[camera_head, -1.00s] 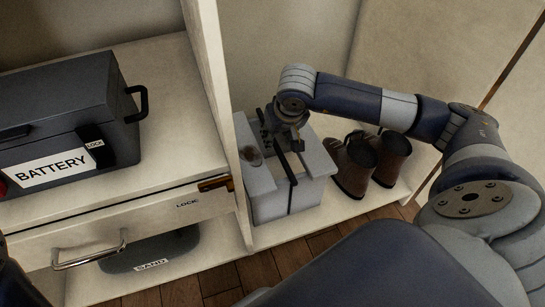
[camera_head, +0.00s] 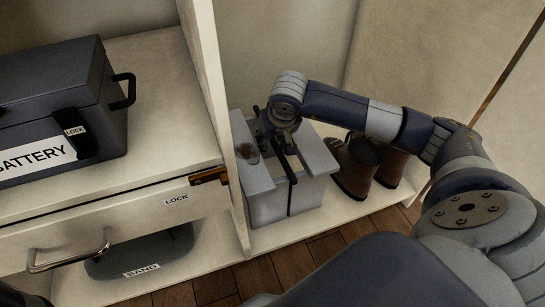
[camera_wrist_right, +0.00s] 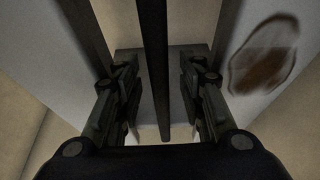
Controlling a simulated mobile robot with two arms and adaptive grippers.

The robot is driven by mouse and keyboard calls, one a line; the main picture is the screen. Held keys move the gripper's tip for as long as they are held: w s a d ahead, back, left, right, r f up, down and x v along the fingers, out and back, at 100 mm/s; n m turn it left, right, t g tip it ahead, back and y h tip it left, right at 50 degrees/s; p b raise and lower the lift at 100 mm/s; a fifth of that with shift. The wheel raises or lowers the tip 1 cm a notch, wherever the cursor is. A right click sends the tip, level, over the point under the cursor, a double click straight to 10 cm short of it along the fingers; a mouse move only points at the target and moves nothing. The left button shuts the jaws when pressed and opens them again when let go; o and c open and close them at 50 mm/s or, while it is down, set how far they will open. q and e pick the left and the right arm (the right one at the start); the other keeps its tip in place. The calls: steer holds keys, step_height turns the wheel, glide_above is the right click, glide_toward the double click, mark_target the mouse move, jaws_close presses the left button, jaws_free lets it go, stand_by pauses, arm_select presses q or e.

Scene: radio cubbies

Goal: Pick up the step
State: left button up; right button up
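The step (camera_head: 257,179) is a light grey, box-like stool with a brown stain on its top and a dark bar (camera_head: 291,184) running across the middle and down its front. It stands upright on the floor of the right cubby. My right gripper (camera_head: 283,149) is over the middle of the top. In the right wrist view, my right gripper (camera_wrist_right: 160,75) is open, one finger on each side of the dark bar (camera_wrist_right: 153,50), with gaps visible. The step's stained top (camera_wrist_right: 243,25) shows at the right there. The left gripper is out of view.
Brown boots (camera_head: 362,166) stand close to the step's right. A cubby wall (camera_head: 208,70) stands at its left. Further left are a battery box (camera_head: 60,85), a drawer with a metal handle (camera_head: 68,255) and a grey sand bag (camera_head: 150,253). Wooden floor lies in front.

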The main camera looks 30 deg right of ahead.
steer(key=shift+f, duration=0.25)
stand_by(0.3)
jaws_close()
steer(key=shift+r, duration=0.15)
stand_by(0.3)
